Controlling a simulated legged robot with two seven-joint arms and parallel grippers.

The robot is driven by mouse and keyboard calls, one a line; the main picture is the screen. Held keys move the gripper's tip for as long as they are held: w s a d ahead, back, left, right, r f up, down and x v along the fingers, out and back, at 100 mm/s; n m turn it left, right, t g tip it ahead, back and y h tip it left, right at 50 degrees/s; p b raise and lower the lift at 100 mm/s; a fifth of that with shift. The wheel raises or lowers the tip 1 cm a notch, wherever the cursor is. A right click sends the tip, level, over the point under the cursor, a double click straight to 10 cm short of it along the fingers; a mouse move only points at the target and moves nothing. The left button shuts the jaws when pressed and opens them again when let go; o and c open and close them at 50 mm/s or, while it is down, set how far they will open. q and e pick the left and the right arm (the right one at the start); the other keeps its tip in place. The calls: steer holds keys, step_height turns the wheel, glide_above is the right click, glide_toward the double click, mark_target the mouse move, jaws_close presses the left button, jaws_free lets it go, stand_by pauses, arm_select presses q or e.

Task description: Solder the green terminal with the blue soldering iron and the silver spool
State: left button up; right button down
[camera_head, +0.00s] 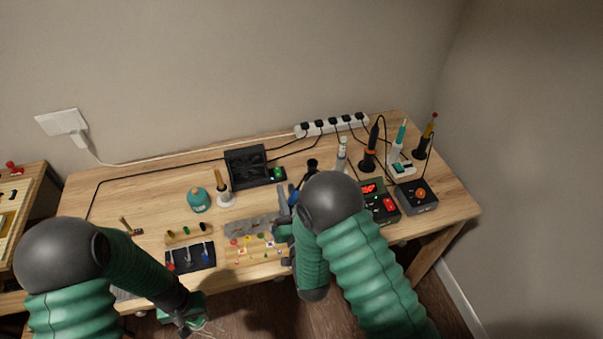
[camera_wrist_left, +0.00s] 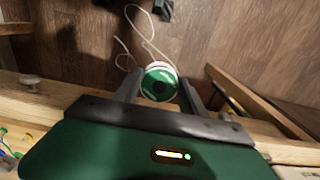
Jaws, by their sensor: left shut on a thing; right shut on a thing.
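My left gripper (camera_head: 188,322) hangs low past the table's front edge. In the left wrist view (camera_wrist_left: 160,95) its fingers are shut on a spool (camera_wrist_left: 160,84) with a green-and-white face and loose silvery wire. My right gripper (camera_head: 284,222) is shut beside the terminal board, largely hidden by my right arm. A dark bluish handle (camera_head: 293,197) shows at it, probably the blue soldering iron; its tip is hidden. The pale terminal board (camera_head: 238,258) carries small coloured terminals. A green one (camera_head: 261,236) seems to be in the upper row, but it is very small.
Several soldering irons stand at the right, including a black (camera_head: 372,148) and a teal one (camera_head: 402,133). Control boxes (camera_head: 417,195) sit in front. A teal bottle (camera_head: 199,200), an open black case (camera_head: 248,166) and a dark tray (camera_head: 190,257) are left of my right arm.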

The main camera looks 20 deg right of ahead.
arm_select(q)
steer(key=shift+a, duration=0.15)
arm_select(e)
steer(key=w+a+r+m, duration=0.1)
steer(key=w+a+m, duration=0.1)
steer(key=a, duration=0.2)
steer(key=shift+s+f, duration=0.15)
steer(key=shift+f, duration=2.7)
steer(key=shift+s+d+r, duration=0.1)
steer(key=shift+d, duration=0.1)
steer(key=shift+a, duration=0.1)
